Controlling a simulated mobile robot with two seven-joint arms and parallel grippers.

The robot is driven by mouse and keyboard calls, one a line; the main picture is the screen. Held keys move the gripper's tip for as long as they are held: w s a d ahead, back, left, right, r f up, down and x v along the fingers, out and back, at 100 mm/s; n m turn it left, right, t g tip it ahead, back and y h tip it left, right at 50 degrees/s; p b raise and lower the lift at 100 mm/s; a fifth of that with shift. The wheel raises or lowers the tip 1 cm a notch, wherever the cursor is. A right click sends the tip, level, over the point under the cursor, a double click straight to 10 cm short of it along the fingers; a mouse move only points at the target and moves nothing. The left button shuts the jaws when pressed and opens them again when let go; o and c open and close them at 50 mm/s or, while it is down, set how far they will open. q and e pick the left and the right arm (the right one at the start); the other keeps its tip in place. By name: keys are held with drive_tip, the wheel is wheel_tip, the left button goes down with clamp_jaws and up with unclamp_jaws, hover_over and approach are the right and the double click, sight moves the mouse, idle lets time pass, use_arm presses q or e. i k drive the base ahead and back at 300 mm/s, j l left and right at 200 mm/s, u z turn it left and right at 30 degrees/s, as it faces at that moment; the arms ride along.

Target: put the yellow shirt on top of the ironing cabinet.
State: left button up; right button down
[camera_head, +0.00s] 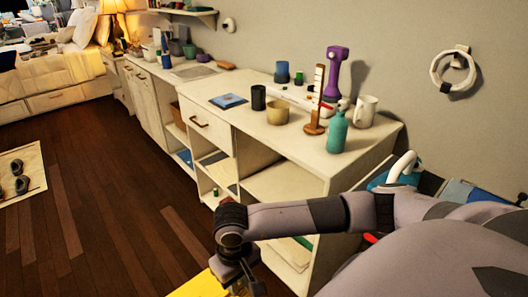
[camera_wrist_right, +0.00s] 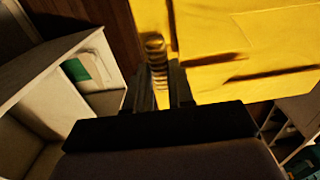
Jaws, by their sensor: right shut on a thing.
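My right gripper (camera_head: 238,284) hangs low in front of a white cabinet, at the bottom of the head view. It is shut on the yellow shirt (camera_head: 200,286), which is mostly cut off by the frame edge there. In the right wrist view the shirt (camera_wrist_right: 250,50) fills the upper right, and a bunched fold of it sits between the gripper's fingers (camera_wrist_right: 165,85). The long white cabinet (camera_head: 300,148) runs along the wall; no label shows whether it is the ironing cabinet. My left gripper is not in view.
The cabinet top holds a teal bottle (camera_head: 337,132), a wooden stand (camera_head: 316,125), a purple device (camera_head: 335,75), a white mug (camera_head: 363,112), a tan bowl (camera_head: 278,113) and a black cup (camera_head: 258,97). Its front right corner is bare.

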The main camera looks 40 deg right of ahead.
sight(226, 84)
drive_tip(key=i+z, duration=0.1)
drive_tip(key=i, duration=0.9)
drive_tip(key=i+j+z, duration=0.1)
drive_tip(key=i+z, duration=0.2)
drive_tip(key=i, duration=0.7)
